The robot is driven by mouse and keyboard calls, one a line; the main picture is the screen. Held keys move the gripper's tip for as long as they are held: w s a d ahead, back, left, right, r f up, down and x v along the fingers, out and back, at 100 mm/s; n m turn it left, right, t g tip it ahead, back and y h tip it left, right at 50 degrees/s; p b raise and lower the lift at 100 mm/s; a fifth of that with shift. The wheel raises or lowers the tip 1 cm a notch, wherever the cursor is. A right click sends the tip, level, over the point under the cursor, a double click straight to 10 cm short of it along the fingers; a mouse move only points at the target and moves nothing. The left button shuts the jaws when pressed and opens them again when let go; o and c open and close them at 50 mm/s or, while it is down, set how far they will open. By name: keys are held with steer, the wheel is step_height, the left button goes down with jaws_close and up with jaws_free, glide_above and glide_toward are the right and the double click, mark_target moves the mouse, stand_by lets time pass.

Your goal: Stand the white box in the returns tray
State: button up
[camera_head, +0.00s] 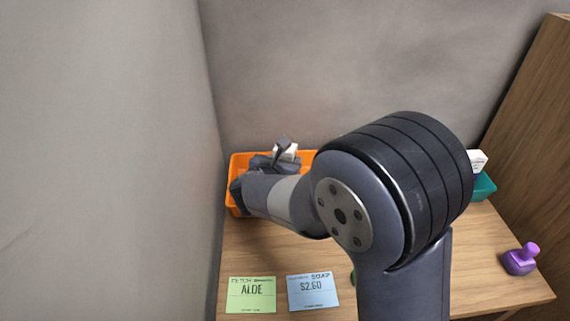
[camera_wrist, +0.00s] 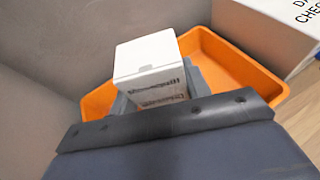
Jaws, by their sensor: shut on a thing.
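My gripper (camera_head: 274,160) is shut on a white box (camera_wrist: 148,57) with dark print on its side. The box also shows in the head view (camera_head: 291,152), partly hidden by the gripper. The gripper holds the box over or within an orange tray (camera_wrist: 232,52), which stands at the back left of the counter against the wall (camera_head: 235,163). I cannot tell whether the box's base touches the tray floor. No label naming the orange tray as the returns tray is visible.
A teal container (camera_head: 484,187) with a white item (camera_head: 478,160) is at the right, partly behind my arm. A purple object (camera_head: 521,259) stands near the right edge. Green (camera_head: 251,294) and blue (camera_head: 313,291) cards lie in front.

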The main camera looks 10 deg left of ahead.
steer(key=shift+f, duration=0.3)
steer(key=shift+f, duration=0.2)
steer(key=o, duration=1)
steer(key=shift+r, duration=0.15)
steer(key=v, duration=1.2)
steer(key=shift+s, duration=0.1)
